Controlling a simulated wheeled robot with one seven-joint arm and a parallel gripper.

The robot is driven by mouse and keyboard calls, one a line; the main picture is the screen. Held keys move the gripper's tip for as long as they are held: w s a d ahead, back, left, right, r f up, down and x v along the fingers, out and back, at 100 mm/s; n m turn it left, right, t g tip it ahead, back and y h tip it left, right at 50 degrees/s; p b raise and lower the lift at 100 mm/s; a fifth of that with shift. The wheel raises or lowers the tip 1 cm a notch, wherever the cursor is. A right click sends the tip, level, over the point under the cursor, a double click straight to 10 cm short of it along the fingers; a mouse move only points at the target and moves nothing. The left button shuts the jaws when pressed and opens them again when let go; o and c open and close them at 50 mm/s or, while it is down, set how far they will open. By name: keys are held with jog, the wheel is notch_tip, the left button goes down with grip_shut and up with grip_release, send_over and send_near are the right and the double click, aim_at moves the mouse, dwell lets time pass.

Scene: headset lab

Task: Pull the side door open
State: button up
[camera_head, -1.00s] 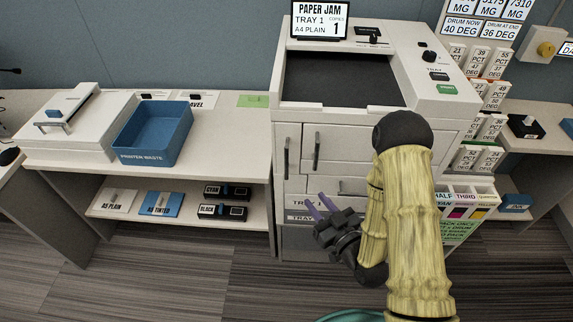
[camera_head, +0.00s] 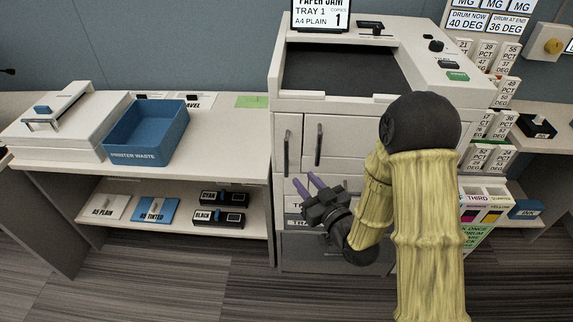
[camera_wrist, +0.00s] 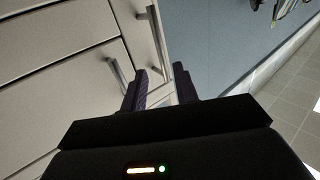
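The printer's front has a narrow left door (camera_head: 282,165) with a dark upright handle (camera_head: 286,152), and a wider door (camera_head: 340,146) beside it with its own handle (camera_head: 319,145). Both doors look closed. No label marks which is the side door. My gripper (camera_head: 307,183) is in front of the printer, below these handles, its purple fingers pointing up and left. In the wrist view the fingers (camera_wrist: 161,85) are apart with nothing between them. There, one long handle (camera_wrist: 154,32) lies just beyond the fingertips and another (camera_wrist: 120,76) lies left of them. I see no contact.
A shelf table (camera_head: 235,158) stands left of the printer with a blue waste bin (camera_head: 150,136) and a white box-like device (camera_head: 60,130). Toner boxes (camera_head: 222,207) sit on its lower shelf. Labelled cards (camera_head: 488,140) stand at the right. The carpeted floor in front is clear.

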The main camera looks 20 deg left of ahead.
aim_at(287, 160)
jog(key=p+x, duration=0.1)
jog(key=x, duration=0.9)
jog(key=shift+w+a, duration=0.15)
jog(key=shift+a, duration=0.1)
grip_shut()
